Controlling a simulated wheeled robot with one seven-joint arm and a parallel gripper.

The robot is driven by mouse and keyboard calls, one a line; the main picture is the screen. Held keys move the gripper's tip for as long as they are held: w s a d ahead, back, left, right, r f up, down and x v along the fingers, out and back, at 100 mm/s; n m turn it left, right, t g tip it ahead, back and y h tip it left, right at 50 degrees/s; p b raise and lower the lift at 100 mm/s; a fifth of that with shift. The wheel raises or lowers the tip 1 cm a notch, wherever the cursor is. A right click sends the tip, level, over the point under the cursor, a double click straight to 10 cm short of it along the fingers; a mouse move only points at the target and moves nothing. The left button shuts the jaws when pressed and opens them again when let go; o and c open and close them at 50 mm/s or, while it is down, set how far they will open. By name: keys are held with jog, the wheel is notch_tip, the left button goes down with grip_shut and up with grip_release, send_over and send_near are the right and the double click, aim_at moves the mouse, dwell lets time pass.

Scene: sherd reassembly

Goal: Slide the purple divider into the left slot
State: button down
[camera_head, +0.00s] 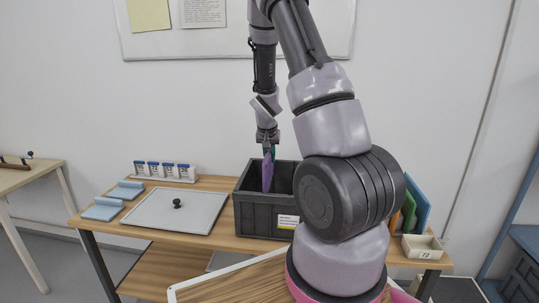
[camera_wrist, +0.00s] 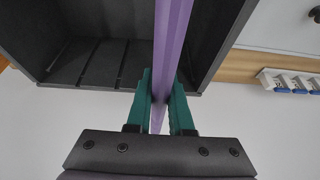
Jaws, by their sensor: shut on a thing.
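The purple divider (camera_head: 267,172) hangs from my gripper (camera_head: 268,149) over the dark grey crate (camera_head: 263,214), its lower part inside the opening in the head view. In the wrist view the divider (camera_wrist: 172,40) runs edge-on between the two green fingers of my gripper (camera_wrist: 160,95), which are shut on it. The crate (camera_wrist: 213,45) shows open beyond the fingers, with several slot ridges on its inner wall at the left. I cannot tell whether the divider sits in any slot. My arm hides the crate's right side in the head view.
A grey lid with a black knob (camera_head: 178,205) lies on the table left of the crate. Blue pads (camera_head: 103,208) and a white rack with blue-topped items (camera_head: 164,172) stand further left. Coloured panels (camera_head: 416,208) and a small tray (camera_head: 422,247) are at the right.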

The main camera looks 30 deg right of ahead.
aim_at(268, 169)
jog(key=shift+f, duration=2.3)
notch_tip(268, 169, down, 9)
dwell(1.2)
jog(key=c, duration=0.7)
grip_release()
jog(key=shift+c, duration=0.2)
jog(key=v, duration=1.1)
